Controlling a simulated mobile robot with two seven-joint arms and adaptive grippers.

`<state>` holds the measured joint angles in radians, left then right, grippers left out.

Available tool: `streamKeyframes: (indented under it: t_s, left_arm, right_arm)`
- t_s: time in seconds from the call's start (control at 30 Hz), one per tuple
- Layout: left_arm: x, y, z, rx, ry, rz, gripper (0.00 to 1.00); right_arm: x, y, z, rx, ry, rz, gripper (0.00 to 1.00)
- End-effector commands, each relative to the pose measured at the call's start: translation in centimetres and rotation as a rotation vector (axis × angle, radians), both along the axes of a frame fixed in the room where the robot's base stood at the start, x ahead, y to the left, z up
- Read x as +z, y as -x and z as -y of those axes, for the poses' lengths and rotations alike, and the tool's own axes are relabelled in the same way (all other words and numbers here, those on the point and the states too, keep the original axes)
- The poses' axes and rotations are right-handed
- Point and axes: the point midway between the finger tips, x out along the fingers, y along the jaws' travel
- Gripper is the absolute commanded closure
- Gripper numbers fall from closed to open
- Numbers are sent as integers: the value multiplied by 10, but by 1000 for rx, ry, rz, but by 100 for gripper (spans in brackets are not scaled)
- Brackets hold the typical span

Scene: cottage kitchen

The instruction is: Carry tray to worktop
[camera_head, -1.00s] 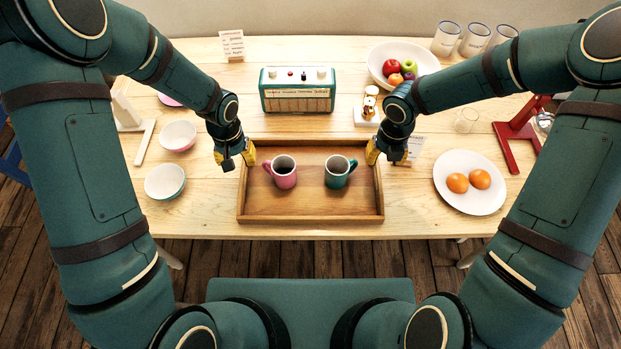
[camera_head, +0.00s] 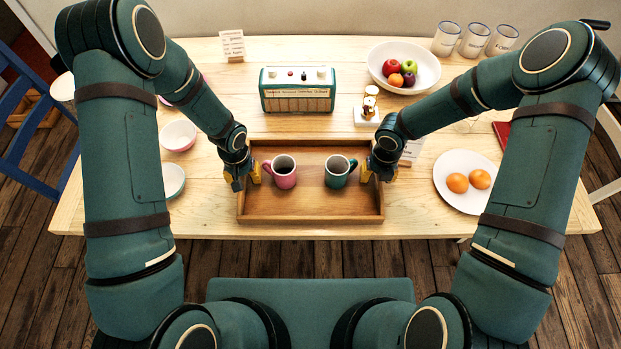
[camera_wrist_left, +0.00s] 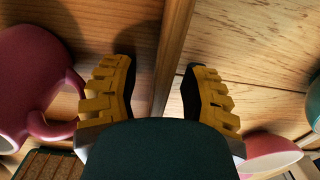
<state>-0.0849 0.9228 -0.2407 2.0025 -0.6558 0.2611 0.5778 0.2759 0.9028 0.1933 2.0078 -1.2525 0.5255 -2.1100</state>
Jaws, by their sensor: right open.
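The wooden tray (camera_head: 310,211) lies on the table and holds a pink mug (camera_head: 284,177) and a teal mug (camera_head: 337,178), both upright. My left gripper (camera_head: 246,177) is at the tray's left side. In the left wrist view, its yellow fingers (camera_wrist_left: 158,88) are apart, one on each side of the tray's wall (camera_wrist_left: 172,50), with the pink mug (camera_wrist_left: 30,85) beside the inner finger. My right gripper (camera_head: 377,172) is open at the tray's right side, partly hidden by its own wrist.
A radio (camera_head: 297,90) stands behind the tray. A plate with oranges (camera_head: 459,198) is at right, a fruit bowl (camera_head: 380,60) at back right. Bowls (camera_head: 178,135) stand at left, partly behind my left arm. A small figurine stand (camera_head: 367,116) is near my right wrist.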

Motion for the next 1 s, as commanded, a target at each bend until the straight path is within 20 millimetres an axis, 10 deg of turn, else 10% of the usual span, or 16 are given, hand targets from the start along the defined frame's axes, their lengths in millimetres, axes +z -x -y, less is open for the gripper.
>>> streamKeyframes:
  t_s: [0.13, 1.0]
  left_arm:
    - [0, 0, 0, 0, 0, 0, 100]
    - [4, 1, 0, 0, 0, -2, 100]
  right_arm:
    - [0, 0, 0, 0, 0, 0, 100]
    - [4, 1, 0, 0, -1, -3, 100]
